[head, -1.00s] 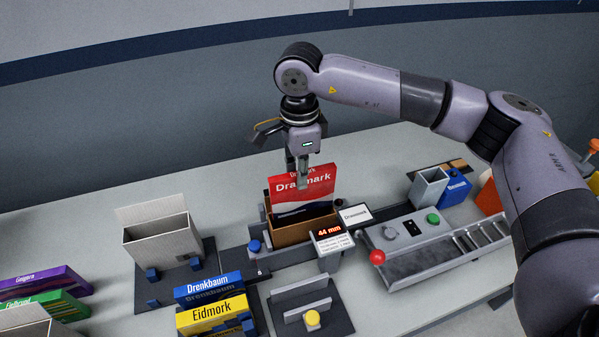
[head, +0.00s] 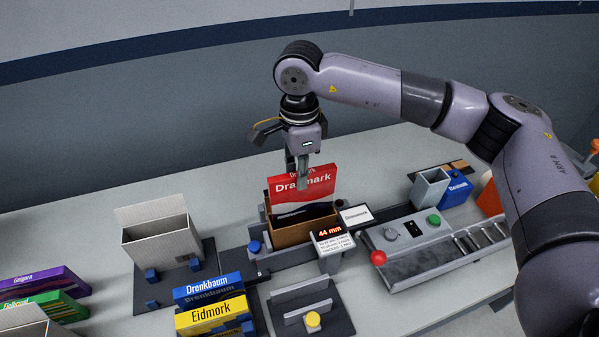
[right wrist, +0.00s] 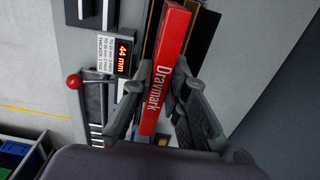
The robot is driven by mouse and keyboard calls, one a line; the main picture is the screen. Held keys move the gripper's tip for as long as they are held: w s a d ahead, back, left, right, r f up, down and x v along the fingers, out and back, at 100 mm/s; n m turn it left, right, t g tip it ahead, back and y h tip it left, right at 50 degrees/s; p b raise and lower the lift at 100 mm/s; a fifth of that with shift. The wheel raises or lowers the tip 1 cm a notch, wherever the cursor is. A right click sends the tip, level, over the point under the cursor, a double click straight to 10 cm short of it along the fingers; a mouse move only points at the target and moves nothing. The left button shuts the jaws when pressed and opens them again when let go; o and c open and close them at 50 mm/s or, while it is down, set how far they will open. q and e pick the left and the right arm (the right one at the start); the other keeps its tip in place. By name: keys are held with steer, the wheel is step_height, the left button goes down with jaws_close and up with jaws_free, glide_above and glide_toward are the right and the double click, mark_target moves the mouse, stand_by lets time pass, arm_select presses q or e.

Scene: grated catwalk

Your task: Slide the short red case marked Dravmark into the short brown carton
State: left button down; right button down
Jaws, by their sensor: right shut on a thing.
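The red case marked Dravmark (head: 318,184) stands upright with its lower part inside the open brown carton (head: 290,236). Its upper part sticks out above the carton's rim. My right gripper (head: 303,180) is shut on the case's top edge from above. In the right wrist view the red case (right wrist: 167,75) runs between the two fingers of the right gripper (right wrist: 160,115). The case's bottom is hidden in the carton. My left gripper is not in view.
A display reading 44 mm (head: 330,234) and a white card (head: 355,215) stand close right of the carton. A grey open carton (head: 160,243) stands at left. Blue Drenkbaum (head: 208,288) and yellow Eidmork (head: 212,315) cases lie in front. A red-knobbed lever (head: 378,257) is at right.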

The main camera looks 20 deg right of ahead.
mark_target(299, 205)
steer(key=shift+f, duration=0.1)
steer(key=shift+f+b, duration=4.7)
steer(key=shift+f, duration=0.3)
steer(key=c, duration=1.5)
jaws_free()
steer(key=shift+r, duration=0.1)
steer(key=shift+r, duration=0.1)
steer(key=shift+r+p, duration=1.55)
steer(key=shift+r, duration=1.85)
steer(key=shift+f, duration=0.1)
